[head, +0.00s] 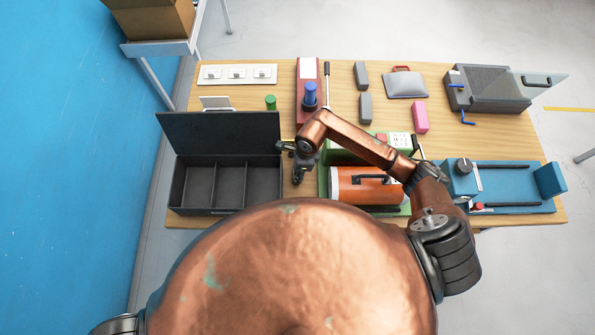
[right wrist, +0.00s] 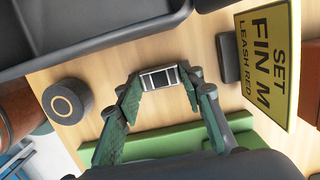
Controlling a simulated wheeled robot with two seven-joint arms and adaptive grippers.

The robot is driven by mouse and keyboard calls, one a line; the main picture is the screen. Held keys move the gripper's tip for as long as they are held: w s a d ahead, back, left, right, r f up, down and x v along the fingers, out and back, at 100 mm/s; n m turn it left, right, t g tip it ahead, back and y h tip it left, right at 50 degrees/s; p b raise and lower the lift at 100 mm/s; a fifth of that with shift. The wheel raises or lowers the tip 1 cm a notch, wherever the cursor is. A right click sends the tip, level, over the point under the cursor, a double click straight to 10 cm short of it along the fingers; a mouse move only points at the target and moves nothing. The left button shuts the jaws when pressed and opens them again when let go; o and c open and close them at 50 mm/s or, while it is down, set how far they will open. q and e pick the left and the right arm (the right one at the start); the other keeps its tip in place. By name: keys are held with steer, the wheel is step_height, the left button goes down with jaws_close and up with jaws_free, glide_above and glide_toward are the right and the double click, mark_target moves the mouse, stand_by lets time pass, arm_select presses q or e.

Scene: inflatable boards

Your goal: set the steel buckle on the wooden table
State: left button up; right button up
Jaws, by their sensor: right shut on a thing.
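The steel buckle (right wrist: 160,78) is a small silver frame with dark openings. In the right wrist view it sits between the tips of my right gripper (right wrist: 164,86), whose green-padded fingers are shut on it. Bare wood of the table (right wrist: 125,60) shows around it; I cannot tell whether the buckle touches the wood. In the head view my right gripper (head: 288,148) is over the wooden table (head: 235,93), at the right edge of the black box, and the buckle cannot be made out there. My left gripper is not in view.
An open black compartment box (head: 228,190) stands left of the gripper. An orange case (head: 367,186) on green is at its right. A yellow sign (right wrist: 268,62) and a dark round knob (right wrist: 67,101) are close by. Bare wood shows between them.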

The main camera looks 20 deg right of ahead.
steer(key=shift+f, duration=0.2)
steer(key=o, duration=1)
steer(key=shift+o, duration=0.2)
steer(key=shift+r, duration=0.15)
step_height(320, 180, up, 12)
steer(key=d+b, duration=0.1)
steer(key=shift+s+d, duration=0.25)
steer(key=shift+d, duration=0.1)
